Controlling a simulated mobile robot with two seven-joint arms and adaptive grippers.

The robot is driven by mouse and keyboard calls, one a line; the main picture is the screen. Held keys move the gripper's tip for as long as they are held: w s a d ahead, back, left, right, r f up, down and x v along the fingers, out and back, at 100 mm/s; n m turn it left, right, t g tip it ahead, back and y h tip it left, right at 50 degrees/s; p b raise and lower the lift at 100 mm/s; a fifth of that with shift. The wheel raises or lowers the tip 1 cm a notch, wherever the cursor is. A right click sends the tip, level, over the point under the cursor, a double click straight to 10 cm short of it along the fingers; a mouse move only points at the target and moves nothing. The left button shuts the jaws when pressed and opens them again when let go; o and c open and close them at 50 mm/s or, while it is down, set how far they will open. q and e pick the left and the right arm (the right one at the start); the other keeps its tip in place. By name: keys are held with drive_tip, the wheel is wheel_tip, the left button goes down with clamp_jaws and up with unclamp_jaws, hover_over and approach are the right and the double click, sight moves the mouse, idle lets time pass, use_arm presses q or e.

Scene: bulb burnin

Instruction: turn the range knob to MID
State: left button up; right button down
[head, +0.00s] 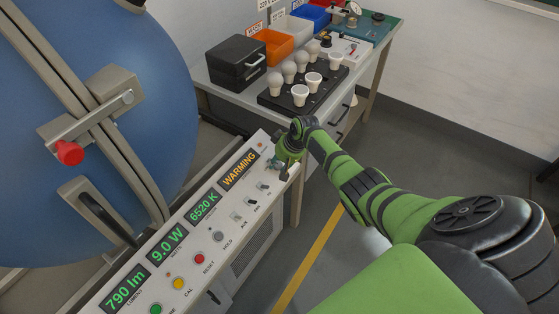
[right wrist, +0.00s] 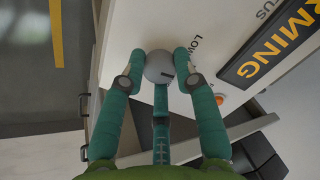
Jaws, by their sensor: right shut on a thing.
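The range knob (right wrist: 158,69) is a round grey knob with a short dark pointer mark, on the white control panel (right wrist: 135,25). My right gripper (right wrist: 160,62) is shut on it, one teal fingertip on each side. The word LOW shows on the panel beside the knob; I cannot read a MID mark. In the head view my right gripper (head: 279,164) is at the panel's far right end and hides the knob. My left gripper is in neither view.
The panel has a WARMING display (head: 239,170), number displays, small switches and coloured buttons such as a red one (head: 198,259). A large blue sphere (head: 120,130) stands to the left. Behind are a black bulb rack (head: 272,100), a black box (head: 236,62) and bins.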

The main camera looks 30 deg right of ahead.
drive_tip(key=shift+w+r+m, duration=0.2)
drive_tip(key=shift+w+m, duration=0.05)
drive_tip(key=shift+m, duration=0.35)
drive_tip(key=c, duration=0.9)
unclamp_jaws()
drive_tip(key=shift+d, duration=0.1)
drive_tip(key=shift+c, duration=0.2)
drive_tip(key=shift+f, duration=0.15)
drive_tip(key=shift+s, duration=0.1)
drive_tip(key=v, duration=1.2)
